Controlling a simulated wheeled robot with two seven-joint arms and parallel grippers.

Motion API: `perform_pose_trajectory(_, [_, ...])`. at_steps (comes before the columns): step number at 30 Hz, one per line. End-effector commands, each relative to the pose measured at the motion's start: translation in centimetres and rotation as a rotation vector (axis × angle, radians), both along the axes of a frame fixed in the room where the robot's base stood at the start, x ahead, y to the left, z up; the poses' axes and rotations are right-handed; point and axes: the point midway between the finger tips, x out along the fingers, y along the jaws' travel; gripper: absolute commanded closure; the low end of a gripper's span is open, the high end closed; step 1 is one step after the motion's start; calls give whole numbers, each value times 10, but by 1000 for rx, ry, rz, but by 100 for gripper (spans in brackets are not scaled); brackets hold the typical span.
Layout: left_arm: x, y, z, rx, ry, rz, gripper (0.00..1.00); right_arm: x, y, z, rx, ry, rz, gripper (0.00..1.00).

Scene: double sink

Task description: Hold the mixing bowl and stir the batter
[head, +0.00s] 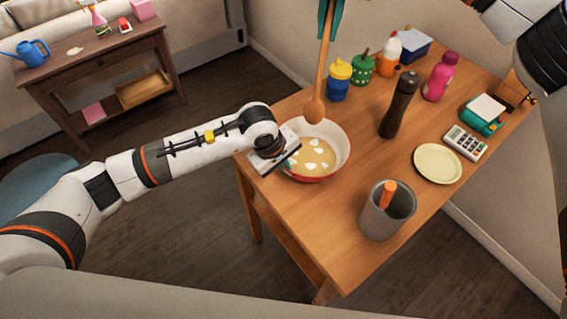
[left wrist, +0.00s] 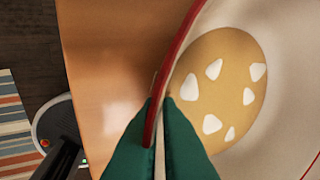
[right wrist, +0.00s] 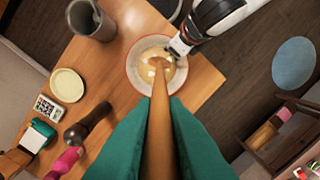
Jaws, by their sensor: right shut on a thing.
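The mixing bowl (head: 340,140) is white with a red rim and stands near the table's left edge. Tan batter (head: 318,152) with several white pieces lies in it; the batter also shows in the left wrist view (left wrist: 225,75). My left gripper (head: 292,158) is at the bowl's left rim, its green fingers (left wrist: 160,108) closed on either side of the rim. My right gripper (head: 330,12), at the top of the head view, is shut on the handle of a wooden spoon (head: 315,108). The spoon points down, its head seemingly above the bowl's far side, apart from the batter.
A grey canister (head: 378,222) with an orange-handled item stands near the front. A pale plate (head: 438,164), calculator (head: 464,142) and dark pepper mill (head: 398,106) are right of the bowl. Several bottles, including a yellow-and-blue one (head: 339,80), line the back. The table between bowl and canister is clear.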

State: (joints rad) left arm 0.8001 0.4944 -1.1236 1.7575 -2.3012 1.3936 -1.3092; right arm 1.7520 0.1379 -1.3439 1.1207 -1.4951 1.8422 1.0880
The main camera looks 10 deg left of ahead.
Motion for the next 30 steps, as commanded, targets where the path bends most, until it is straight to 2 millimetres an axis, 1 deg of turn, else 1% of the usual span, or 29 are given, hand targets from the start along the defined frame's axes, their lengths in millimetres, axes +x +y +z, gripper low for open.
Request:
perform_pose_trajectory(5, [0, 1, -1, 1, 1, 0, 100, 0, 0, 0, 0, -1, 0, 100])
perform_pose_trajectory(7, [0, 1, -1, 2, 2, 0, 100, -1, 0, -4, -8, -13, -1, 100])
perform_pose_trajectory(12, [0, 1, -1, 2, 2, 1, 100, -8, 2, -24, -38, -99, 1, 100])
perform_pose_trajectory(17, [0, 1, -1, 2, 2, 1, 100, -13, 3, -36, -49, -166, 1, 100])
perform_pose_trajectory(23, [0, 1, -1, 3, 3, 1, 100, -13, 4, -46, -49, -180, 0, 100])
perform_pose_trajectory(30, [0, 1, -1, 3, 3, 1, 100, -13, 4, -65, -50, -177, -1, 100])
